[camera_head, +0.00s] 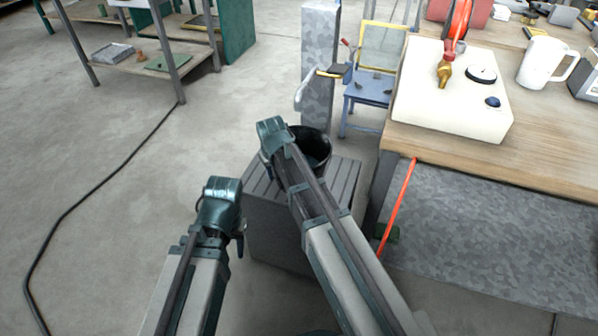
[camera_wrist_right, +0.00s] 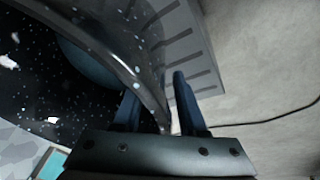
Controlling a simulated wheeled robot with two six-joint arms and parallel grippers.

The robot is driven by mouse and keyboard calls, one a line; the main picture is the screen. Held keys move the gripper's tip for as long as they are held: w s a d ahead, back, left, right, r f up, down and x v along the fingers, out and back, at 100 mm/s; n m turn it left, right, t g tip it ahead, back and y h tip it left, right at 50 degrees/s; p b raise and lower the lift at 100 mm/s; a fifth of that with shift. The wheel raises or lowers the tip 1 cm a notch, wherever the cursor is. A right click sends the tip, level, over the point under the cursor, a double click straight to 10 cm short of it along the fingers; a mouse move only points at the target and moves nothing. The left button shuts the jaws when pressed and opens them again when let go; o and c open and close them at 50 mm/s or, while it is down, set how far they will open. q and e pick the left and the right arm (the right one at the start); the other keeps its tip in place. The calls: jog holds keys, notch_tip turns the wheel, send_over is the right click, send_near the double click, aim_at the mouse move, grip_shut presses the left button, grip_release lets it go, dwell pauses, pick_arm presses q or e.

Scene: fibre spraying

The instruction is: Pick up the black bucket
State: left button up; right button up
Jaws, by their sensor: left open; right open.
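The black bucket (camera_head: 318,148) stands on a grey slatted box in the head view, partly hidden by my right arm. My right gripper (camera_head: 270,140) is at its left rim. In the right wrist view, the bucket (camera_wrist_right: 100,40) fills the upper left, its dark inside speckled with light spots. My right gripper (camera_wrist_right: 157,108) has its fingers open, with the bucket's rim and wall running between them. I cannot tell whether either finger touches the wall. My left gripper (camera_head: 222,212) is open and empty, left of the box; its fingertips are mostly hidden.
The slatted box (camera_head: 345,185) sits left of a wooden workbench (camera_head: 550,155) carrying a cream block (camera_head: 440,105) and a white mug (camera_head: 545,63). A red hose (camera_head: 398,207) hangs from the bench. Floor at left is open, crossed by a black cable (camera_head: 95,190).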

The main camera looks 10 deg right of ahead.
jog(key=shift+w+f, duration=0.15)
jog(key=shift+f, duration=0.4)
jog(key=shift+r, duration=0.1)
grip_shut()
jog(key=shift+d, duration=0.1)
dwell(0.8)
